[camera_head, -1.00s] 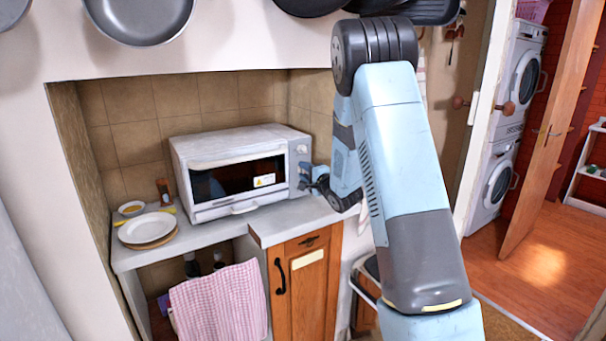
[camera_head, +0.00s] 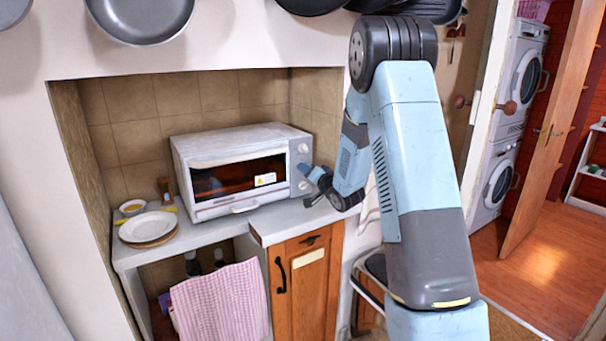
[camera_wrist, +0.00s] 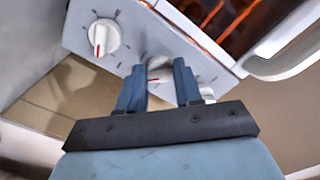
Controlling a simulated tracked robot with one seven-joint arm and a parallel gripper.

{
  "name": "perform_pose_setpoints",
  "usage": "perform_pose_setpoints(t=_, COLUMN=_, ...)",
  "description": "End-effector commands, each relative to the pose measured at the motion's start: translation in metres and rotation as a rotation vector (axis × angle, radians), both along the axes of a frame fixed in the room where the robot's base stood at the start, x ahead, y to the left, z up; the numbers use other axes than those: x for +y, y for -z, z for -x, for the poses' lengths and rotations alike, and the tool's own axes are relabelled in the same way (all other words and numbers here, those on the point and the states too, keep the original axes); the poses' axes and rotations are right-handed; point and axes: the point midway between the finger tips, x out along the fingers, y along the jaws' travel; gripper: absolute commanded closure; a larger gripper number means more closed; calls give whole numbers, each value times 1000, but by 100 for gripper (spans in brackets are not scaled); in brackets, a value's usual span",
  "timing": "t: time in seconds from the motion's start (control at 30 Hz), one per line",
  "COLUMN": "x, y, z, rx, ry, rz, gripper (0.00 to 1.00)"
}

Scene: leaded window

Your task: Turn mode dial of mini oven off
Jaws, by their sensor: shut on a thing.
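The white mini oven (camera_head: 215,149) stands on the counter, its glass front showing an orange glow inside. Its control panel on the right carries round dials. In the wrist view, the middle dial (camera_wrist: 159,67) is between the two blue fingers of my gripper (camera_wrist: 161,72), which is shut on it. A red mark shows on this dial, but its exact setting is hard to read. Another dial (camera_wrist: 103,38) with a red mark is to its left, clear of the fingers. A third dial (camera_wrist: 207,91) is partly hidden behind the right finger. My gripper (camera_head: 309,181) also shows at the panel in the head view.
The oven's door handle (camera_wrist: 285,63) sticks out close to the right of my gripper. Plates (camera_head: 148,228) and a small bowl (camera_head: 131,208) lie on the counter left of the oven. A checked towel (camera_head: 220,304) hangs below. Pans (camera_head: 141,18) hang above.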

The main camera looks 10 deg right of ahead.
Motion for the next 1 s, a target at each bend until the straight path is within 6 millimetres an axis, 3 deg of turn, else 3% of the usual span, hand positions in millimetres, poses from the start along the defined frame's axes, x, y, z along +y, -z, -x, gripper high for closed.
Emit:
perform_pose_setpoints(t=0.03, x=-8, y=-2, z=-1, rx=-15, ry=14, rz=40, gripper=96)
perform_pose_setpoints(t=1.0, x=-5, y=-5, z=-1, rx=-304, ry=9, rz=918, gripper=96)
